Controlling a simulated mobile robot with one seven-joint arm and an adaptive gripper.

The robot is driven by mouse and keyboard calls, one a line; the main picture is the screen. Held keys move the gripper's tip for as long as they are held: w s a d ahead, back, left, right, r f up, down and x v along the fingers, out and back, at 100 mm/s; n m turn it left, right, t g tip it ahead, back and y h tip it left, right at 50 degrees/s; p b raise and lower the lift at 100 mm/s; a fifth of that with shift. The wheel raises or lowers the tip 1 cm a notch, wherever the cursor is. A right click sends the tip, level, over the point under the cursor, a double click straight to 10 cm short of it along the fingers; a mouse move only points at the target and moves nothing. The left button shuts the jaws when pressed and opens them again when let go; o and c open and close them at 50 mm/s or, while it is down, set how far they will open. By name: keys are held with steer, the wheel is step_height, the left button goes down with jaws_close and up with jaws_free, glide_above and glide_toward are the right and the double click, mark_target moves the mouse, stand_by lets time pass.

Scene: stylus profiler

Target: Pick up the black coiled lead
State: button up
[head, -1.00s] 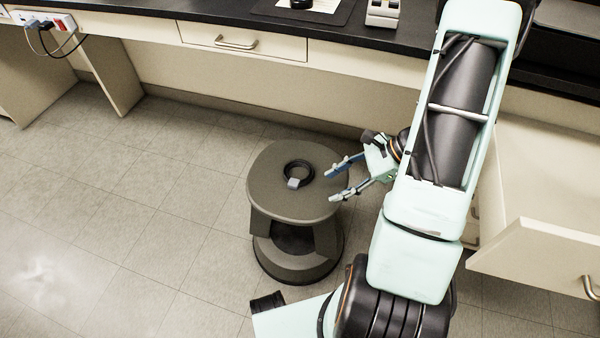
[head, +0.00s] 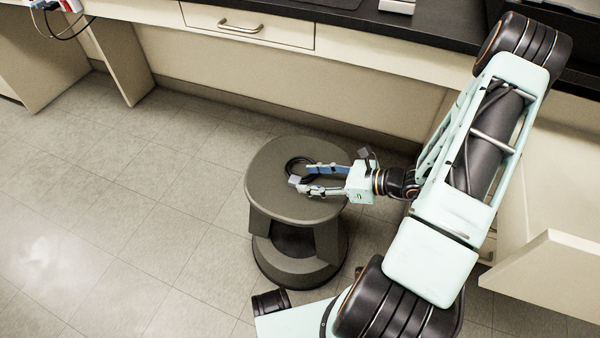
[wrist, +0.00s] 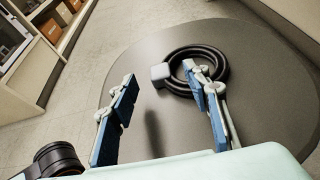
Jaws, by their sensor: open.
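The black coiled lead (head: 291,165) lies on the round grey-brown top of a stool (head: 268,205). A small light grey block (head: 294,180), like a plug, sits at the coil's edge. My gripper (head: 303,179) reaches in from the right, low over the stool top, its fingers partly hiding the coil. In the wrist view the fingers (wrist: 162,97) are spread apart with nothing between them. There the coil (wrist: 221,62) shows beyond and behind the right finger, and the grey block (wrist: 160,71) lies ahead of the gap between the fingers.
A black-topped bench (head: 390,32) with a drawer (head: 245,25) runs along the back. An open cabinet door (head: 540,275) juts out at the lower right. The tiled floor (head: 120,210) left of the stool is clear.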

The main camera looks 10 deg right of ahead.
mark_target(294, 178)
steer(key=b+x, duration=0.1)
steer(key=x, duration=0.3)
steer(key=shift+a+f, duration=0.1)
steer(key=shift+c, duration=0.6)
jaws_close()
